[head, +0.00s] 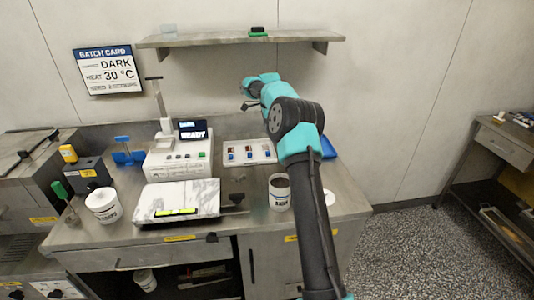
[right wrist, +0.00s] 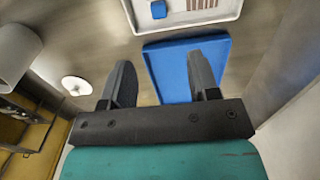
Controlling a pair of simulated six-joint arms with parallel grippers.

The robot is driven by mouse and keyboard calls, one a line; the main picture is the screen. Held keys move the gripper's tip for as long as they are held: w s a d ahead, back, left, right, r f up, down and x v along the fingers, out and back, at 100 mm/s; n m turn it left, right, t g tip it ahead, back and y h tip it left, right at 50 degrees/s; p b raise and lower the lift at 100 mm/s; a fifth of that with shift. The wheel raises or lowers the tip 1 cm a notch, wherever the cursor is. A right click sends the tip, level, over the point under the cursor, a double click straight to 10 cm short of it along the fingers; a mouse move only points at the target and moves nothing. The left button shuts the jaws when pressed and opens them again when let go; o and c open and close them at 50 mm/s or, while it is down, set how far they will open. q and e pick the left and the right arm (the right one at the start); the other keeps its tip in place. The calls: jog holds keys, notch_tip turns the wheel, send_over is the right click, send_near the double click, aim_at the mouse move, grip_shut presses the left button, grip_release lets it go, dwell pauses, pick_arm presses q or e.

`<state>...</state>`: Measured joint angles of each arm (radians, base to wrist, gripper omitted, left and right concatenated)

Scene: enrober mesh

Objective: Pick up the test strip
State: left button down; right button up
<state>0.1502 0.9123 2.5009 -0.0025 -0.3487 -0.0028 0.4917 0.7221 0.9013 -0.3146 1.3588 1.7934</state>
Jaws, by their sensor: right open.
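I cannot make out a test strip for certain in either view. My right gripper (right wrist: 160,80) is open, with nothing between its fingers, in the right wrist view. A blue tray (right wrist: 172,72) shows beyond and between the fingers; its visible floor looks empty. The blue tray also shows partly in the head view (head: 328,149), mostly behind my right arm. A white tray (head: 262,157) with several small coloured items lies left of it. That white tray's edge (right wrist: 190,30) shows at the top of the wrist view, with a blue piece and a striped piece. My left gripper is not in view.
On the bench are a white machine (head: 178,162), a marble slab (head: 150,200) bearing a yellow-green bar, a white tub (head: 103,207) and a dark-filled pot (head: 279,196). A white disc (right wrist: 76,86) lies near the gripper. A wall shelf (head: 220,40) is above.

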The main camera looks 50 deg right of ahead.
send_over(269, 152)
notch_tip(269, 152, down, 7)
jog(key=shift+w+d+f, duration=0.15)
jog(key=shift+f, duration=2.6)
jog(key=c, duration=1)
jog(key=shift+r, duration=1.8)
jog(key=s+a, duration=0.3)
jog(key=a, duration=0.1)
jog(key=s+a+r, duration=0.1)
jog(key=s+a, duration=0.6)
jog(key=a, duration=0.1)
jog(key=shift+s+r, duration=0.2)
jog(key=shift+s, duration=0.2)
